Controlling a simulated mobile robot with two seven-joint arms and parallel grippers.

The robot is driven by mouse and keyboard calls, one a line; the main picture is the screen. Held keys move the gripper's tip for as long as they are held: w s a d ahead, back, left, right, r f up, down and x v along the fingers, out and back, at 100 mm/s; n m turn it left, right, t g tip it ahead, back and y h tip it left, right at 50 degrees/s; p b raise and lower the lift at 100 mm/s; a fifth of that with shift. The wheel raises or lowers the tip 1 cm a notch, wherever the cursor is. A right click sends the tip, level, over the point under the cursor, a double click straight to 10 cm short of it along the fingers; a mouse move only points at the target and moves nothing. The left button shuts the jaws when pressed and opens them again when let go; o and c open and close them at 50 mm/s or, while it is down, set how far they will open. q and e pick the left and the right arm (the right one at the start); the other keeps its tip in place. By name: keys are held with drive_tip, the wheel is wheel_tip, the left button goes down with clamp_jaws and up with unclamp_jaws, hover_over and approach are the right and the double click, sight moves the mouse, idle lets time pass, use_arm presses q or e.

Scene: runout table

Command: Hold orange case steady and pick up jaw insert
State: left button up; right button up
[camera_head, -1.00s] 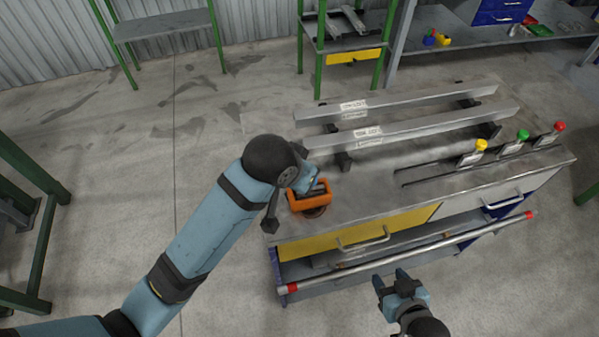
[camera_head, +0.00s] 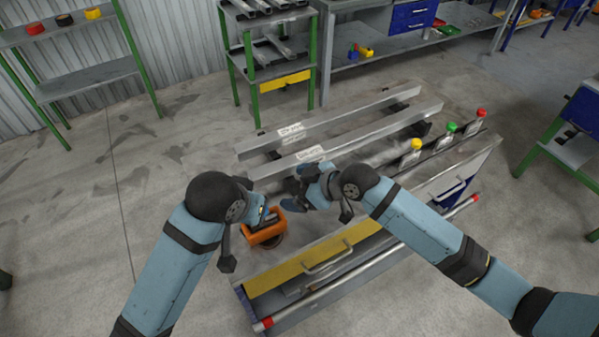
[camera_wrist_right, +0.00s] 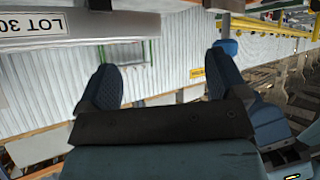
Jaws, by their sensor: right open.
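The orange case (camera_head: 270,238) sits at the near left end of the runout table, with a dark inside. My left gripper (camera_head: 264,217) is at the back left of the case; its fingers are mostly hidden, so I cannot tell whether they grip it. My right gripper (camera_head: 294,190) is beside the case, up and to its right. In the right wrist view its two fingers (camera_wrist_right: 163,80) are wide apart with nothing between them. I cannot make out the jaw insert; the case shows only a dark interior.
Two long grey rails (camera_head: 370,138) lie across the table behind the grippers, with white labels. Yellow, green and red knobs (camera_head: 449,127) stand on the right side. A yellow drawer (camera_head: 310,262) with a handle is at the front. A green-framed rack (camera_head: 235,75) stands behind.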

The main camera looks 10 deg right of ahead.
drive_tip(key=a+r+n+g, duration=0.2)
drive_tip(key=a+n+g, duration=0.1)
drive_tip(key=a+n, duration=0.1)
drive_tip(key=n+g+h, duration=0.5)
drive_tip(key=n, duration=0.1)
approach(281, 213)
drive_tip(key=x, duration=1)
drive_tip(key=shift+f, duration=0.4)
